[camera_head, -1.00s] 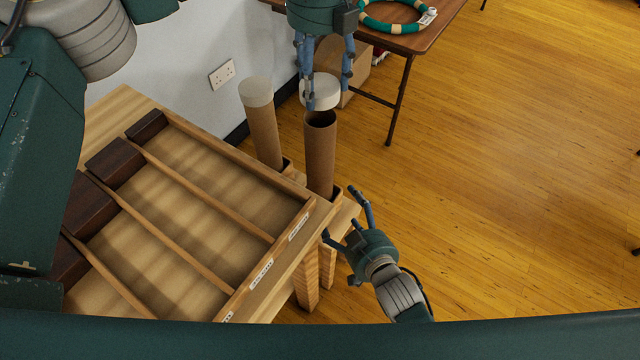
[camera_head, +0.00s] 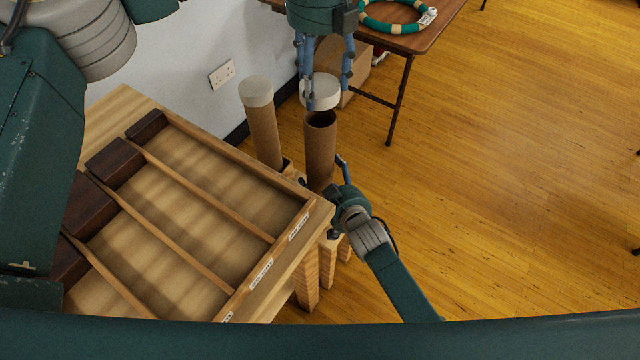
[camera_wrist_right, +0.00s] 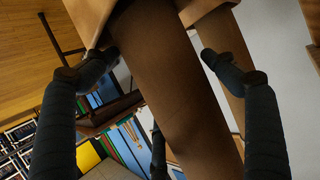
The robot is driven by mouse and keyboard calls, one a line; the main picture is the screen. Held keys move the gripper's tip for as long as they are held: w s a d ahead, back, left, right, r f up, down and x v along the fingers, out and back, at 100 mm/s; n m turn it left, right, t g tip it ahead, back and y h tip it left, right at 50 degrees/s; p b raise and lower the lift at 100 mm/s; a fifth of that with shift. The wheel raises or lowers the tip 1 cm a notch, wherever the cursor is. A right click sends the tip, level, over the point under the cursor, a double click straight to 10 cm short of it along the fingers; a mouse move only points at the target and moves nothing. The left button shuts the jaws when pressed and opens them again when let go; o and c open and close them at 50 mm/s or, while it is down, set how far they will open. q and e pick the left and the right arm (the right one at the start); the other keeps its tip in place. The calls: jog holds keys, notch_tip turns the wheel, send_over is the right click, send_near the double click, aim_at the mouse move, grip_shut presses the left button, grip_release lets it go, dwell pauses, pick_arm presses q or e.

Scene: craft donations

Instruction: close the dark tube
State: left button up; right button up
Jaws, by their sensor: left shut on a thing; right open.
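The dark tube (camera_head: 319,150) stands upright and open at the top, beside the tray table's far right corner. My left gripper (camera_head: 326,92) is shut on a white lid (camera_head: 321,88), held just above and slightly behind the tube's mouth. My right gripper (camera_head: 330,180) is open low at the tube, beside the table corner. In the right wrist view the brown tube (camera_wrist_right: 178,85) runs between its spread fingers, with visible gaps on both sides. The tube's lower end is hidden behind the right gripper in the head view.
A lighter tube (camera_head: 264,135) with a pale lid stands to the left. A wooden tray (camera_head: 318,205) with dark blocks (camera_head: 115,162) fills the near table. A brown table (camera_head: 440,32) bears a green and tan ring (camera_head: 392,27). The floor on the right is clear.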

jog(key=c, duration=1.5)
pick_arm(q)
jog(key=shift+f, duration=2.4)
jog(key=shift+f, duration=0.9)
jog(key=shift+f, duration=0.6)
jog(key=o, duration=0.8)
jog(key=shift+o, duration=0.2)
jog(key=shift+r, duration=0.1)
